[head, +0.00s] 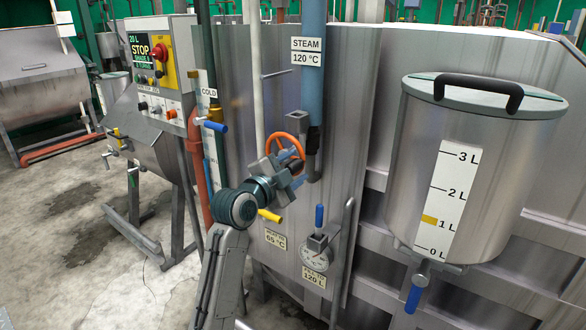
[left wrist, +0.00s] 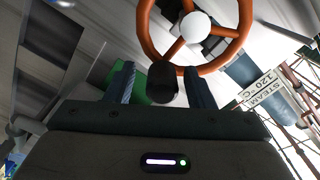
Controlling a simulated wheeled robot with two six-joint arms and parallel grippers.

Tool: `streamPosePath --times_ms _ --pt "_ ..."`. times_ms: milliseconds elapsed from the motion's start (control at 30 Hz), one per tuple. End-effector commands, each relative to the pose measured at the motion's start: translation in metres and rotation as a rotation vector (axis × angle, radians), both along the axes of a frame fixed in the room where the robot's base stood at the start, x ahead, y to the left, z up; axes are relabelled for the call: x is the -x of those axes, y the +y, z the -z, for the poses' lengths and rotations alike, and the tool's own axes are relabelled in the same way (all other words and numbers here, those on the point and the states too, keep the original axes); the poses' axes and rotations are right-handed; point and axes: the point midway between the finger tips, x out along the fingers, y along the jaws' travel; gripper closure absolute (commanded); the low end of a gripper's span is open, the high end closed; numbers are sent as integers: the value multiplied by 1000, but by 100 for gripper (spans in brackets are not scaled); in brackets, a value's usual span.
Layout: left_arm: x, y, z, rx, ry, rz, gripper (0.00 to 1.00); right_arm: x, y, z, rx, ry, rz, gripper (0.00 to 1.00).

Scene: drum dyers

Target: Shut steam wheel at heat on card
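The orange steam wheel (head: 297,139) sits on the blue-grey steam pipe, below the sign "STEAM 120 °C" (head: 307,52). My left gripper (head: 284,168) is right at the wheel and hides its lower part. In the left wrist view the orange wheel (left wrist: 202,66) has a pale hub and a dark knob (left wrist: 163,82) on its rim. The knob stands between the fingers of my left gripper (left wrist: 165,85), which are open with gaps at both sides. A small card (head: 275,238) on the vat reads about 65 °C. My right gripper is not in view.
A round dial (head: 314,257) and a "120 L" card (head: 314,279) sit low on the vat. A lidded measuring pot (head: 400,190) hangs at right. A control box (head: 158,65) with a "20 L STOP" display stands at left. Blue and yellow valve handles surround the wheel.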

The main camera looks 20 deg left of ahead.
Motion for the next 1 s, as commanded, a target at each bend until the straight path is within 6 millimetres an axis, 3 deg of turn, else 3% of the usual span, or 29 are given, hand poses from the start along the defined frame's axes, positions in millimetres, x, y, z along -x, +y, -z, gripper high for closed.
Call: streamPosePath --times_ms 267,700,1000 --pt "11 5 1 0 -2 -1 51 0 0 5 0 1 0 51" --pt "88 33 1 -4 -3 -2 51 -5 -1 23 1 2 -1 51" --pt "102 37 0 1 1 1 51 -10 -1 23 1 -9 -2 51"
